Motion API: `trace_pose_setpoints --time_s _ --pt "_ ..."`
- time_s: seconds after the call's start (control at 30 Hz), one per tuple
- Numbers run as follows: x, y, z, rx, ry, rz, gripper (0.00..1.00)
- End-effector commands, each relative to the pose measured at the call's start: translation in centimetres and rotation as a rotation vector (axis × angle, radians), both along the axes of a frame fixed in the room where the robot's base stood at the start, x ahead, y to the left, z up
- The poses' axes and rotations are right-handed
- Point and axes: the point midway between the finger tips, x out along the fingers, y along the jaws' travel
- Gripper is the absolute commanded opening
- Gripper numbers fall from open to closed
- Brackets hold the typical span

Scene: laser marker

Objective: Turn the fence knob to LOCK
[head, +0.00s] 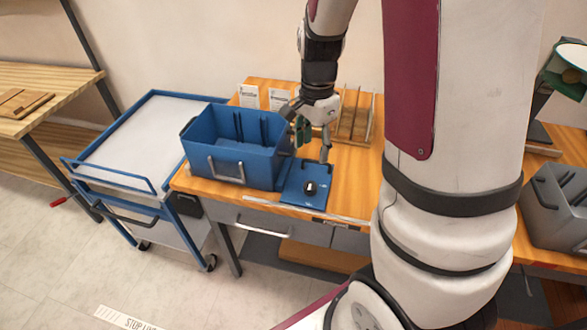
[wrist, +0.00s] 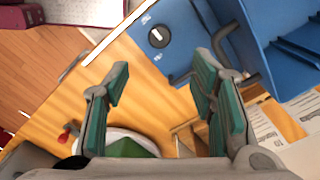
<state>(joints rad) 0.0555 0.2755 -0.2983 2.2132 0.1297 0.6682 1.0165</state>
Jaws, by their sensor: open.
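The fence knob (head: 310,187) is a small dark round knob with a light mark on a flat blue plate (head: 293,194). The plate lies at the front of the wooden table, just right of the blue bin. In the wrist view the knob (wrist: 158,37) shows near the top centre, beyond my fingertips, with a pale bar across its face. Lettering by it is too small to read. My gripper (head: 313,138) is open and empty above the table, behind and above the knob. Its green-padded fingers (wrist: 160,78) stand apart and do not touch the knob.
The blue bin (head: 226,151) stands close on the left of the plate. Wooden dividers (head: 355,113) and white cards (head: 249,96) stand at the back. A blue-framed cart (head: 133,141) is left of the table. A grey bin (head: 556,207) is at the far right.

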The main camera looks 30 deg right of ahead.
Motion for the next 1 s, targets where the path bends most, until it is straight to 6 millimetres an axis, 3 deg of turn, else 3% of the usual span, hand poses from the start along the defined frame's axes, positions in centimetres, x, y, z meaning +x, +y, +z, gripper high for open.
trace_pose_setpoints --time_s 0.17,0.7,1.0 --pt "-0.1 0.0 -1.7 0.001 0.004 -0.005 0.51" --pt "-0.1 0.0 -11.6 0.001 0.005 -0.003 0.51" --pt "0.0 0.0 -13.7 0.001 0.001 -0.001 0.51"
